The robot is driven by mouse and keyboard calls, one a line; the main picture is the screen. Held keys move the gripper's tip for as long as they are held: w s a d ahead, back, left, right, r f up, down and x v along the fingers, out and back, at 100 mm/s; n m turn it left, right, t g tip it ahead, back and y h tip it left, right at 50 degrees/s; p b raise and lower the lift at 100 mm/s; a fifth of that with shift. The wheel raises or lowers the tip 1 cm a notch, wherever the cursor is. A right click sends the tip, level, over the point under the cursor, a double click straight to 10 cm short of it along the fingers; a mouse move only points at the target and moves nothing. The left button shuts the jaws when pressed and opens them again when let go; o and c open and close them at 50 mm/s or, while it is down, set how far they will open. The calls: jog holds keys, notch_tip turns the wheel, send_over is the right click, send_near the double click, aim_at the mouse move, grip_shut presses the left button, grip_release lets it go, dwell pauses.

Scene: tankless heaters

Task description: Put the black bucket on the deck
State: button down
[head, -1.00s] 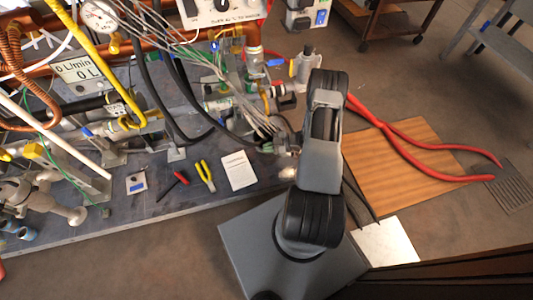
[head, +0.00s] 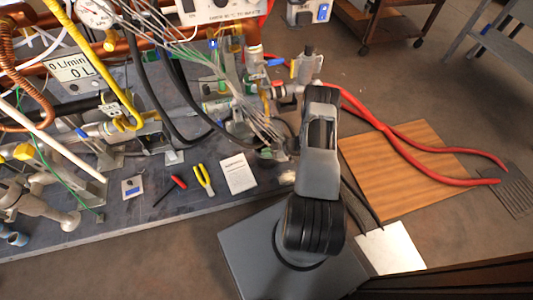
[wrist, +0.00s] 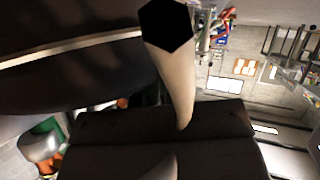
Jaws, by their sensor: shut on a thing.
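A large dark curved body with a pale band, which looks like the black bucket (wrist: 60,70), fills the upper left of the wrist view. My gripper (wrist: 165,140) shows there as a dark block along the bottom, close to the bucket. It is shut on the bucket, though the contact is hard to see. A pale tapered piece with a black hexagonal end stands in front of it. In the head view my arm hides the gripper and bucket. A brown wooden panel (head: 375,185), possibly the deck, lies flat on the floor right of my arm.
A dark bench (head: 120,225) crowded with pipes, hoses and wires stands at left. Yellow pliers (head: 204,180) and a white paper (head: 239,173) lie on it. A red two-legged hose or handle (head: 440,180) crosses the panel. A floor grate (head: 508,190) and open floor lie at right.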

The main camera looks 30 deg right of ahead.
jog(key=shift+f, duration=0.15)
jog(key=c, duration=1.3)
grip_release()
jog(key=p+v, duration=0.3)
jog(key=v, duration=0.9)
jog(key=shift+p, duration=0.35)
